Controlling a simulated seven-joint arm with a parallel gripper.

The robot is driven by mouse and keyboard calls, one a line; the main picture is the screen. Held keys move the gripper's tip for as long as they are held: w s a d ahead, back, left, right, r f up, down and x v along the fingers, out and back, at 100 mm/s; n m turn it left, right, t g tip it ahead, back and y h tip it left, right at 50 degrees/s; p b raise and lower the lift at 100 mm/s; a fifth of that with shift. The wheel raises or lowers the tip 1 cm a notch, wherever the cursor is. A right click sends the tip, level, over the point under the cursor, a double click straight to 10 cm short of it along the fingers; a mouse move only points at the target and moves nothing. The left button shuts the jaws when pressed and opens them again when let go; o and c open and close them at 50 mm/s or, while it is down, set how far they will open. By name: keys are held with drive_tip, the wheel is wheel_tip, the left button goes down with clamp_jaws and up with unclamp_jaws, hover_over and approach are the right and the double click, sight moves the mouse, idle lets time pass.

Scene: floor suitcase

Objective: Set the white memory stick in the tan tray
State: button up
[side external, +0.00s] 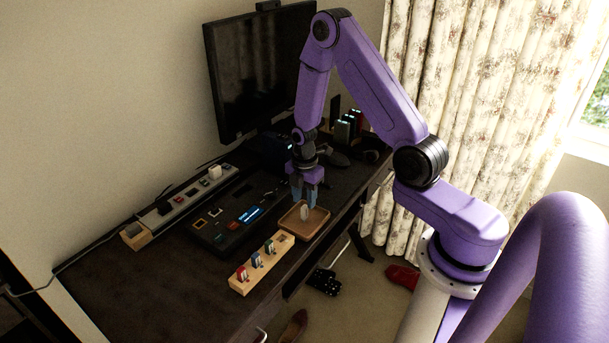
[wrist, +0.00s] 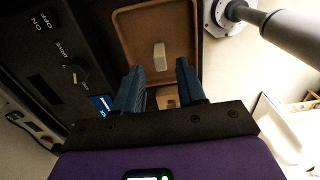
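The tan tray (side external: 291,224) lies near the front edge of the dark desk, and it also shows in the wrist view (wrist: 134,28). The white memory stick (side external: 305,213) is at the tray, below my fingers, and appears upright in the side view. In the wrist view the stick (wrist: 159,56) shows against the tray's inside. My gripper (side external: 304,202) points down over the tray. In the wrist view its two blue fingers (wrist: 160,73) are apart, with a clear gap on each side of the stick. Whether the stick's lower end touches the tray floor is hard to tell.
A wooden block (side external: 262,264) holding several coloured sticks stands in front of the tray. A dark control panel (side external: 237,215) lies behind it. A power strip (side external: 180,202) runs along the wall. A monitor (side external: 259,70) stands at the back. The desk's front left is clear.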

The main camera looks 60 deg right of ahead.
sight(305, 206)
wheel_tip(305, 206, up, 9)
drive_tip(key=s+a+r+m, duration=0.1)
drive_tip(key=s+a+r, duration=0.2)
drive_tip(key=a+r, duration=0.3)
drive_tip(key=s+a+r+m, duration=0.1)
drive_tip(key=s+a+r, duration=0.1)
drive_tip(key=s, duration=0.5)
drive_tip(key=s+a+r+m, duration=0.2)
drive_tip(key=s+a, duration=0.2)
drive_tip(key=s, duration=0.4)
drive_tip(key=s+a+r+m, duration=0.1)
drive_tip(key=s+a+r, duration=0.2)
drive_tip(key=s, duration=0.4)
drive_tip(key=shift+s+a, duration=0.15)
drive_tip(key=shift+s, duration=0.25)
